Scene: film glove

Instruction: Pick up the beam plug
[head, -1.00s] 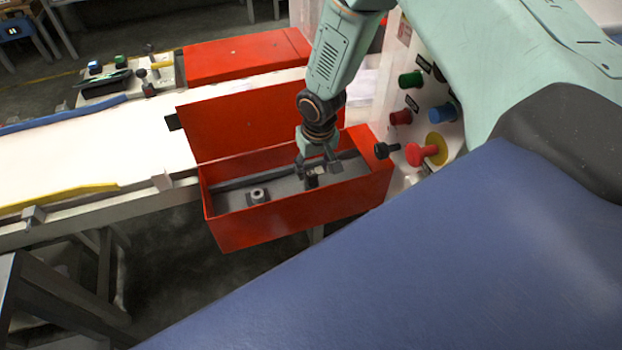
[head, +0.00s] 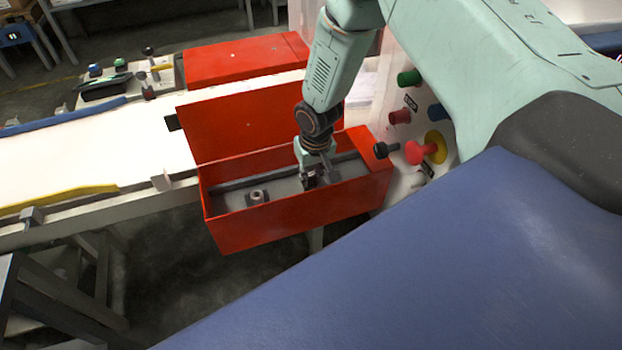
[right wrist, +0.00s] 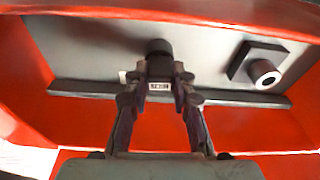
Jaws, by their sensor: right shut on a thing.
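The beam plug (right wrist: 159,68) is a small dark block with a white label and a round black end, in the middle of the right wrist view. It is inside the open red box (head: 262,227), on the box's grey floor panel. My right gripper (right wrist: 160,84) reaches down into the box and its two fingers are shut on the plug's sides. In the head view my right gripper (head: 313,178) hides most of the plug. I cannot tell whether the plug touches the panel. My left gripper is not in view.
A grey socket with a round hole (head: 258,197) sits on the panel beside the plug. The raised red lid (head: 245,125) stands behind the box. A panel with coloured buttons (head: 402,117) is close on the right. A white conveyor (head: 70,155) runs left.

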